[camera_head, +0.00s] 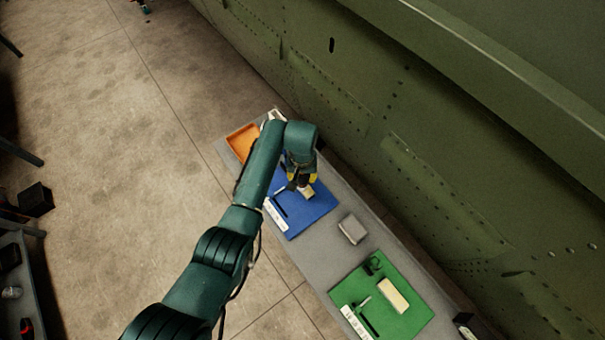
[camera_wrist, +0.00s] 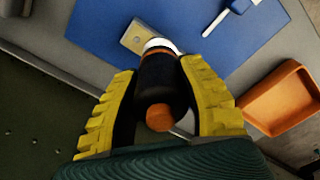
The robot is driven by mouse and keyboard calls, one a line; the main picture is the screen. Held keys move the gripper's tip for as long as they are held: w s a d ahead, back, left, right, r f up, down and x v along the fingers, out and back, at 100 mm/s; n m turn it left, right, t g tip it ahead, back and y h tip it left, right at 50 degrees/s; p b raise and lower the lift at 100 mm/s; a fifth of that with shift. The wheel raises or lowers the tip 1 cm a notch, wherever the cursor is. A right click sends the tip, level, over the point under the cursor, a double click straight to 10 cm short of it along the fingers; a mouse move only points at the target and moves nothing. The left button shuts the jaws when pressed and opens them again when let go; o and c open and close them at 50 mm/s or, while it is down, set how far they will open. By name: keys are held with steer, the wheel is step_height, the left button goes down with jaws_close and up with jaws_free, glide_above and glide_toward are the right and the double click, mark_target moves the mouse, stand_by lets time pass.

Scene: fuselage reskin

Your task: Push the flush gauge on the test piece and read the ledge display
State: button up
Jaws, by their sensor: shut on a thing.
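My gripper (camera_wrist: 165,110) has yellow ribbed fingers closed around the flush gauge (camera_wrist: 162,75), a black cylinder with an orange knob at the near end and a white ring at the far end. A small beige block with a round mark, seemingly the test piece (camera_wrist: 134,36), lies on the blue mat just beyond the gauge's white end. I cannot tell whether they touch. In the head view my gripper (camera_head: 303,178) is over the blue mat, beside the beige block (camera_head: 308,193). I cannot make out a display reading in either view.
The blue mat (camera_head: 308,220) lies on a narrow grey ledge along the green fuselage skin (camera_head: 440,170). An orange tray (camera_head: 241,141) sits at its far end. A grey block (camera_head: 352,229) and a green mat (camera_head: 410,318) with a cream block (camera_head: 393,295) lie nearer.

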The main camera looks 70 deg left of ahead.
steer(key=shift+w+a+r+p, duration=0.1)
steer(key=shift+a+r+p, duration=0.05)
steer(key=shift+r+p, duration=2.8)
steer(key=shift+r+b, duration=0.3)
